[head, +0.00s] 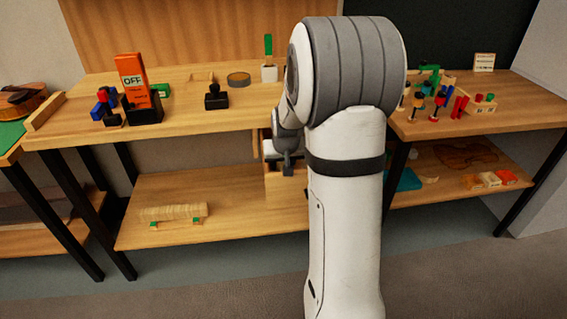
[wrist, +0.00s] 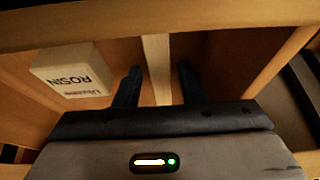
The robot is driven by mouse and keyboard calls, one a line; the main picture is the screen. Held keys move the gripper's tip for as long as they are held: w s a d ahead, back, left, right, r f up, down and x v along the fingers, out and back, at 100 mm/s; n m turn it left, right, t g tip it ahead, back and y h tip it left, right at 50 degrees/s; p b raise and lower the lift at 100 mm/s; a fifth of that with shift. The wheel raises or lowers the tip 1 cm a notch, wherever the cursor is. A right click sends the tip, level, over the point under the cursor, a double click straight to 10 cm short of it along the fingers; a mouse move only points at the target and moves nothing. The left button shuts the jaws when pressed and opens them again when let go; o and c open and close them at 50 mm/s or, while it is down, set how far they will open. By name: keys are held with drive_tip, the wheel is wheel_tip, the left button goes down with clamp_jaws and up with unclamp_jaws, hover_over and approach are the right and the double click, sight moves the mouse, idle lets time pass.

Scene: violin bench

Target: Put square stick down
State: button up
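The square stick (wrist: 156,68) is a pale, straight piece of wood inside an open drawer (wrist: 230,18). In the head view my gripper (head: 288,162) points down into the drawer (head: 286,190) under the bench top; the stick cannot be made out there.
A white box marked rosin (wrist: 72,76) sits in the drawer left of the fingers. Drawer walls stand close around my gripper. A lower shelf (head: 240,205) lies below.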

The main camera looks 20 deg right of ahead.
drive_tip(key=shift+o, duration=0.2)
drive_tip(key=shift+s+f, duration=0.35)
drive_tip(key=shift+f, duration=0.3)
drive_tip(key=shift+r+p, duration=0.45)
drive_tip(key=shift+r, duration=0.05)
drive_tip(key=w+p+v, duration=0.1)
drive_tip(key=p+v, duration=0.1)
drive_tip(key=v, duration=1)
drive_tip(key=s+a+n+g, duration=0.1)
drive_tip(key=s+a, duration=0.5)
drive_tip(key=s, duration=0.4)
drive_tip(key=s+a+n+g+y, duration=0.1)
drive_tip(key=s+a+n+g, duration=0.1)
drive_tip(key=s+a, duration=0.5)
drive_tip(key=s, duration=0.4)
drive_tip(key=shift+s+f, duration=0.15)
drive_tip(key=shift+f, duration=0.15)
drive_tip(key=shift+a, duration=0.1)
